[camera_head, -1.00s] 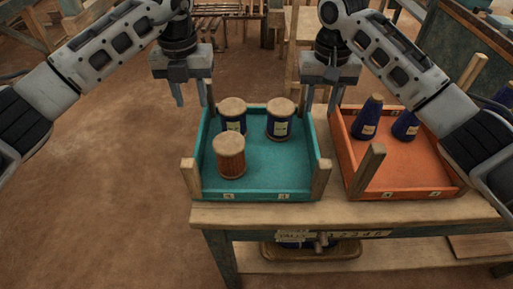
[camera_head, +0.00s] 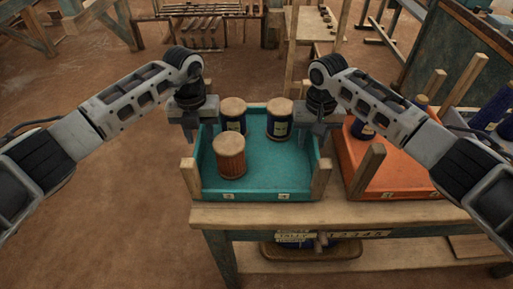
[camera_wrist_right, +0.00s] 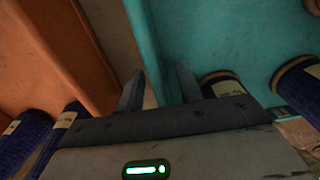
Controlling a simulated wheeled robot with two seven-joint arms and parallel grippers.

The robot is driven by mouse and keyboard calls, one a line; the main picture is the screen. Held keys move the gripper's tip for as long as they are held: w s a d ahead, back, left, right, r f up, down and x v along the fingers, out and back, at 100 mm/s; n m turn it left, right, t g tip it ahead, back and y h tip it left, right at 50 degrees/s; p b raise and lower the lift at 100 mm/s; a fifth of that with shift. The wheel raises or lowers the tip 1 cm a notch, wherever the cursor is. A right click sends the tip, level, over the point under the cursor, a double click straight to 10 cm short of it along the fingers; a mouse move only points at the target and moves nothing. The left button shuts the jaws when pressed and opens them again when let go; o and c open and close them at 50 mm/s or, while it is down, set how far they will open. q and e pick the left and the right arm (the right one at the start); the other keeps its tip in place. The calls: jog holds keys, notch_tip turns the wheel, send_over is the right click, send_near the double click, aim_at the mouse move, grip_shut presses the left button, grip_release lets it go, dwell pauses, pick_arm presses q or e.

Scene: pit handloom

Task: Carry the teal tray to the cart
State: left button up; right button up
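The teal tray (camera_head: 265,183) sits on the wooden table, with wooden posts at its corners. It holds two navy spools (camera_head: 280,124) (camera_head: 233,117) and a brown spool (camera_head: 229,158), all upright. My left gripper (camera_head: 201,137) is open at the tray's left wall, fingers pointing down. My right gripper (camera_head: 316,140) is at the right wall. In the right wrist view the right gripper (camera_wrist_right: 160,88) is open, with its fingers to either side of the teal wall (camera_wrist_right: 150,50); contact is unclear. I cannot pick out the cart.
An orange tray (camera_head: 385,180) with navy cones (camera_head: 362,129) stands close on the right of the teal tray, partly behind my right arm. The wooden table (camera_head: 330,214) has a narrow clear front strip. Brown floor (camera_head: 100,220) is open at the left. Wooden frames stand behind.

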pick_arm(q)
jog(key=shift+c, duration=0.3)
pick_arm(e)
jog(key=shift+c, duration=0.3)
pick_arm(q)
grip_shut()
pick_arm(e)
grip_shut()
pick_arm(q)
jog(key=shift+r, duration=0.25)
pick_arm(e)
jog(key=shift+r, duration=0.25)
